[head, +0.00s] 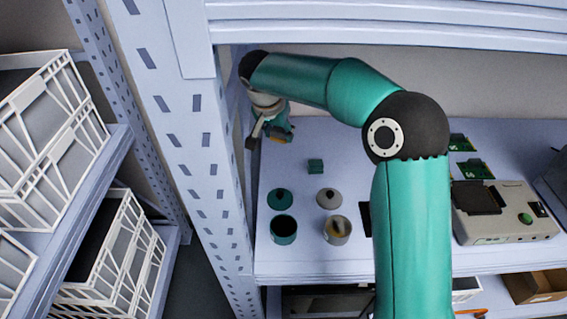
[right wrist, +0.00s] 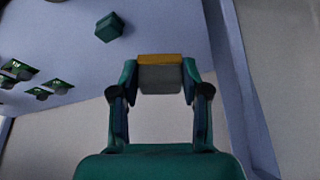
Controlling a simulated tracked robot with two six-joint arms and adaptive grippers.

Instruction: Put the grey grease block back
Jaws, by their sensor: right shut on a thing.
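The grey grease block (right wrist: 160,79), with an orange-yellow top face, sits between the two fingers of my right gripper (right wrist: 159,85) in the right wrist view. The gripper is shut on it. In the head view my right gripper (head: 272,132) is above the back left corner of the shelf board, beside the rack post; the block is hard to make out there. A grey jar (head: 337,237) stands open near the shelf front, with something brownish inside. Its grey lid (head: 329,199) lies just behind it. My left gripper is not in view.
A teal block (head: 315,166) also shows in the right wrist view (right wrist: 109,27). An open teal jar (head: 284,237) and teal lid (head: 281,200) stand left of the grey ones. A grey device (head: 505,218) and green boards (head: 474,169) are right. A perforated post (head: 205,190) borders the left.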

